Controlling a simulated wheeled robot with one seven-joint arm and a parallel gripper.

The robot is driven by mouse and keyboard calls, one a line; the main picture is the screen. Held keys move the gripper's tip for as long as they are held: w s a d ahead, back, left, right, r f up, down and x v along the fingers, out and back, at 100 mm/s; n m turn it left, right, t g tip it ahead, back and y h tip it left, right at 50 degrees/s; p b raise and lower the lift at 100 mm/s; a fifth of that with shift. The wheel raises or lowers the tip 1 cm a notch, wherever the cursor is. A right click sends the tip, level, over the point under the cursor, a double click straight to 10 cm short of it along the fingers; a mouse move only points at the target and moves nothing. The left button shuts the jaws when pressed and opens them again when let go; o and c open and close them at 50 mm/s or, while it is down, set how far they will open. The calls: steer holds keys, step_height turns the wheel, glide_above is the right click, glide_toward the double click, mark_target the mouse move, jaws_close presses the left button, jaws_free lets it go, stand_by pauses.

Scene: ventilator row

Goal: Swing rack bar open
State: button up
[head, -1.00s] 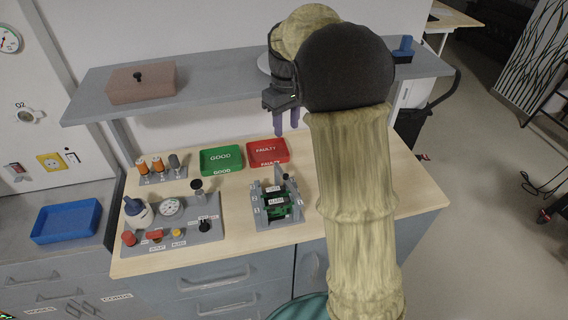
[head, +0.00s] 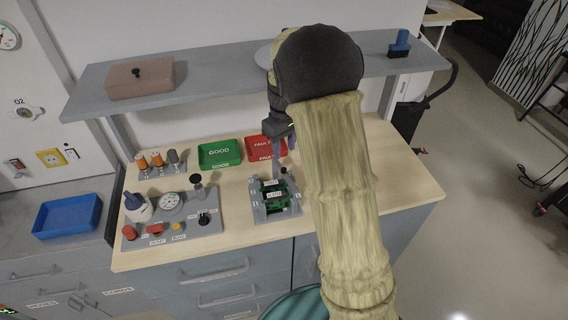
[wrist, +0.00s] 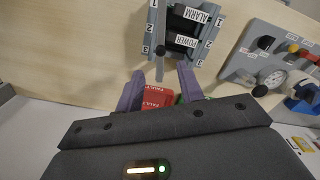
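The rack (head: 257,207) is a small grey frame on the bench, with dark and green modules in it. In the wrist view the rack (wrist: 203,47) shows side labels 1, 2, 3 and modules marked ALARM and POWER. The grey rack bar (wrist: 161,68) stands out from the rack's near edge, with a dark round knob (wrist: 160,50). My gripper (wrist: 161,70) is open, its two purple fingers apart on either side of the bar's line. I cannot tell whether they touch it.
A grey panel (head: 190,232) with a gauge and knobs stands to the left. The shelf (head: 215,82) overhangs the back. The bench right of my arm is clear.

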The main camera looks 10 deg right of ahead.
mark_target(284, 168)
step_height(284, 168, down, 8)
steer(key=shift+r+p, duration=0.1)
steer(key=shift+p, duration=0.4)
steer(key=shift+c, duration=0.5)
jaws_close()
